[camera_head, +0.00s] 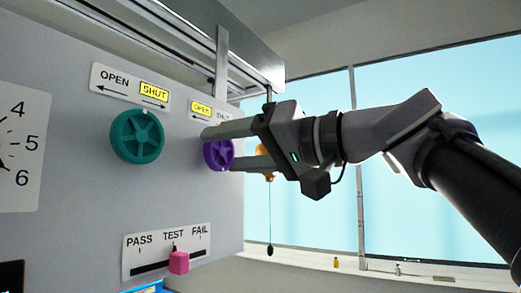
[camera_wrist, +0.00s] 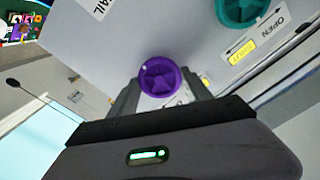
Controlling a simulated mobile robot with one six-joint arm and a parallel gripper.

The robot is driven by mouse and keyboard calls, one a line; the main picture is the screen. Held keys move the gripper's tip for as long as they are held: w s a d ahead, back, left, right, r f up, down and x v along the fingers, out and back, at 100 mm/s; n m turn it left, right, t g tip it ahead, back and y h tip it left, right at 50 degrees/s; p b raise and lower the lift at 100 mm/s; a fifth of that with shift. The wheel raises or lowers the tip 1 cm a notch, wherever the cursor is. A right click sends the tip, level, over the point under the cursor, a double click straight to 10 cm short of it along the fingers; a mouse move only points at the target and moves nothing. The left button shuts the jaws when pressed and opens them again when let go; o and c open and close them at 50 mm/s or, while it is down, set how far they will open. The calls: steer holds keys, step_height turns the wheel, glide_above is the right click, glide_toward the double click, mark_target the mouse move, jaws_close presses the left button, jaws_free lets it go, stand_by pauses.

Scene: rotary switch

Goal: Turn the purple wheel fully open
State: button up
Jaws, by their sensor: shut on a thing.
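The purple wheel (camera_head: 217,155) is mounted on the right part of a grey panel, below a sign with OPEN highlighted in yellow. My gripper (camera_head: 222,149) reaches in from the right, with one finger above the wheel and one below it. In the wrist view the purple wheel (camera_wrist: 160,77) sits between my two fingers (camera_wrist: 162,88), which are shut on its rim. Part of the wheel's sign (camera_head: 203,108) is hidden by my gripper in the head view.
A teal wheel (camera_head: 137,136) is left of the purple one, under a sign (camera_head: 130,87) with SHUT highlighted. A pink slider knob (camera_head: 179,262) sits below, near TEST. A numbered dial (camera_head: 20,148) is at the far left. A window (camera_head: 300,205) is behind.

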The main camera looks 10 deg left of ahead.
steer(key=o, duration=1.4)
steer(key=shift+c, duration=0.2)
steer(key=v, duration=1.7)
steer(key=shift+d+b, duration=0.2)
steer(key=shift+b, duration=0.25)
steer(key=shift+s, duration=0.15)
